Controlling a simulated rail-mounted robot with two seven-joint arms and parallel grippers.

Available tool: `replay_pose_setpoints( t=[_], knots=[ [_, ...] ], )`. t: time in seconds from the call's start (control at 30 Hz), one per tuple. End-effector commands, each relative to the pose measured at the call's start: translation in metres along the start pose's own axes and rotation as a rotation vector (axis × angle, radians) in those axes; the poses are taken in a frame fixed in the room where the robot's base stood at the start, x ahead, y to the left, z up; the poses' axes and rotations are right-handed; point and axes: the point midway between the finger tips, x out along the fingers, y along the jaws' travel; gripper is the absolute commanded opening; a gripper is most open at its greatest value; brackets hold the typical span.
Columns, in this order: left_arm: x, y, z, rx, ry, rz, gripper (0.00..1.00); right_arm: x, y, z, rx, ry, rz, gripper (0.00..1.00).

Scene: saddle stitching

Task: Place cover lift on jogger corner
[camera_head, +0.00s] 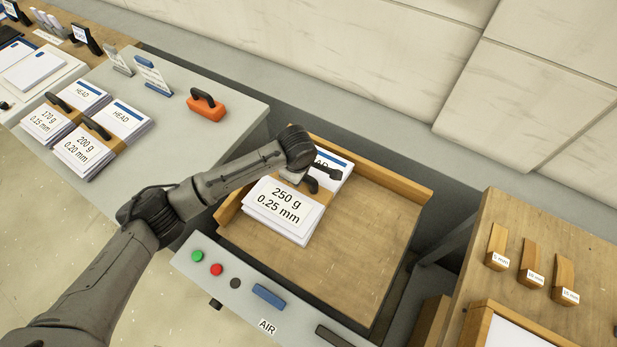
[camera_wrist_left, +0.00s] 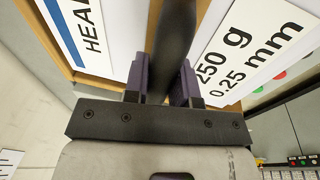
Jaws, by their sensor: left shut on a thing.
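The cover lift is a white paper stack (camera_head: 284,213) marked "250 g 0.25 mm", with a brown band and a dark handle (camera_head: 311,184). It sits in the far left corner area of the wooden jogger tray (camera_head: 370,250), against or very near its raised walls. My left gripper (camera_head: 300,177) is over the stack, shut on the dark handle. In the left wrist view, the fingers (camera_wrist_left: 173,82) close around the dark handle (camera_wrist_left: 172,45), with the white stack (camera_wrist_left: 250,45) behind it. The arm hides part of the stack's "HEAD" end. My right gripper is not in view.
Two similar stacks, marked 170 g (camera_head: 65,112) and 200 g (camera_head: 103,140), lie on the grey table at left, near an orange handled block (camera_head: 206,106). A button panel (camera_head: 262,295) marked "AIR" fronts the jogger. Wooden labelled pieces (camera_head: 532,264) lie at right. The tray's right side is clear.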

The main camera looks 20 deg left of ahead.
Motion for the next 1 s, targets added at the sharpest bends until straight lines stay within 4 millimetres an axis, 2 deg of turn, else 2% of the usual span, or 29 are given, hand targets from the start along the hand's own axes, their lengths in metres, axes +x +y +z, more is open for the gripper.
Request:
replay_pose_setpoints(
  t=[0.3,0.7,1.0],
  knots=[
    [0.007,0.003,-0.010,0.001,-0.001,0.007,0.00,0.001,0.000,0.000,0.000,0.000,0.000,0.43],
    [0.042,-0.002,-0.006,0.001,-0.001,0.007,0.00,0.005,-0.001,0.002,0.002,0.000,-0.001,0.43],
    [0.043,-0.002,-0.006,0.001,-0.001,0.007,0.00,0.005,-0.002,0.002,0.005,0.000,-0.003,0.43]
  ],
)
